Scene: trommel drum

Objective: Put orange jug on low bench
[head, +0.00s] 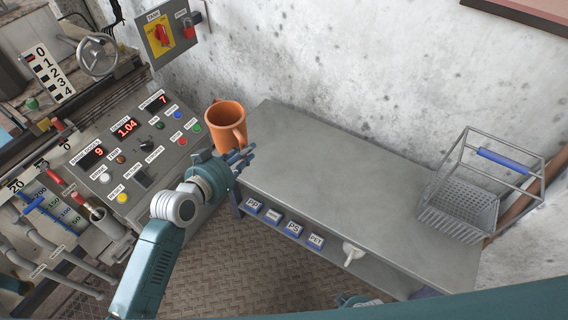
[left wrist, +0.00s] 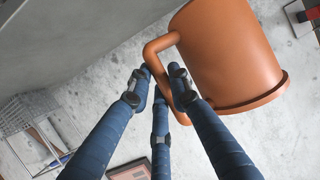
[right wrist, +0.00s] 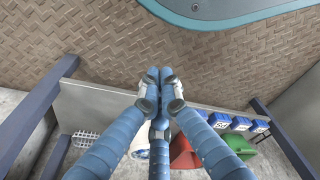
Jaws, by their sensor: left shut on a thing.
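The orange jug (head: 226,119) is upright or nearly so, at the left end of the grey low bench (head: 330,165), beside the control panel. My left gripper (head: 243,158) is shut on its handle. In the left wrist view the fingers close around the handle (left wrist: 158,45) of the jug (left wrist: 228,55). The jug appears held in the air; its exact height over the bench edge is hard to tell. My right gripper (right wrist: 158,78) is shut and empty, in front of the bench over the floor.
A wire basket (head: 462,205) with a blue handle stands at the bench's right end. The bench top's middle is clear. Labelled blue bins (head: 293,230) and a white scoop (head: 352,252) are along its front. The control panel (head: 130,150) is on the left; a speckled wall (head: 340,70) stands behind.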

